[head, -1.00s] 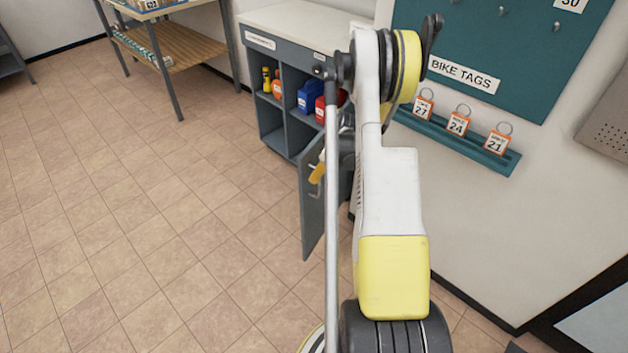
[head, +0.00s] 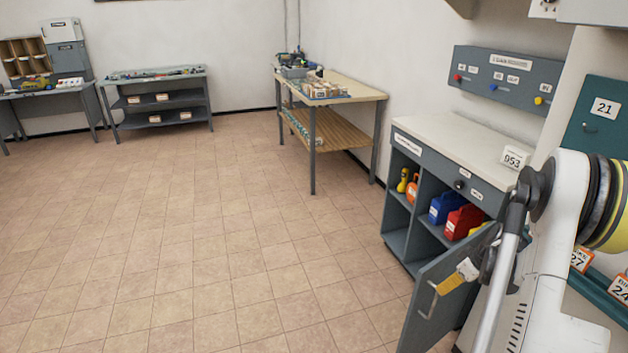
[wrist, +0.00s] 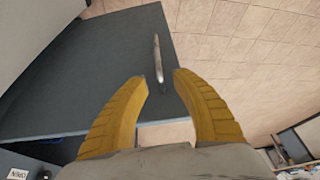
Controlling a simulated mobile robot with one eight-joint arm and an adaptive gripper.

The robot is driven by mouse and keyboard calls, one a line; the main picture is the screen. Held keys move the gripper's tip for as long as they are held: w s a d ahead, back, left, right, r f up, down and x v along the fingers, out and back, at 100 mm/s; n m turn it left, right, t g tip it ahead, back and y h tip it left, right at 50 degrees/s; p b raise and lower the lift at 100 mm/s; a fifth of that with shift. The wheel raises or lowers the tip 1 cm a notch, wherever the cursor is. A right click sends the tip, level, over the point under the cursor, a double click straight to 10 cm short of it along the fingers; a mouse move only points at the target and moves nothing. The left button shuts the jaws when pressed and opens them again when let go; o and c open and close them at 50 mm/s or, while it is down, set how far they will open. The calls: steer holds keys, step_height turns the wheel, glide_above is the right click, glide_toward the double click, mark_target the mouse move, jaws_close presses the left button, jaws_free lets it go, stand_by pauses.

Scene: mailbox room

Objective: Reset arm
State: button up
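My gripper (wrist: 159,78) shows in the wrist view as two yellow ribbed fingers, spread apart with nothing between them. Beyond the fingertips is the grey cabinet door (wrist: 95,70) with a thin metal bar handle (wrist: 157,58); the fingers look apart from the handle. In the head view the yellow fingers (head: 457,276) are at the right, next to the open cabinet door (head: 425,325), near its handle (head: 432,300). My white arm hides part of the cabinet's right side and the wall behind.
The cabinet (head: 398,225) holds a blue container (head: 444,208) and a red one (head: 463,222). A white block marked 953 (head: 515,159) is at its top's right end. A wooden-topped table (head: 365,92) stands behind. Open tiled floor (head: 220,250) lies left.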

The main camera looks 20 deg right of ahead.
steer(key=w+a+r+m+h, duration=0.1)
steer(key=w+a+r, duration=0.1)
steer(key=a+r, duration=1.7)
steer(key=s+a+r+m+t, duration=0.1)
steer(key=s+a+r, duration=0.1)
steer(key=s+a, duration=0.5)
steer(key=s+a+r+m+t, duration=0.1)
steer(key=s+a, duration=0.6)
steer(key=a, duration=0.7)
step_height(320, 180, up, 2)
steer(key=shift+s+a+r+t, duration=0.1)
steer(key=shift+s+a+t, duration=0.05)
steer(key=shift+s+t, duration=0.3)
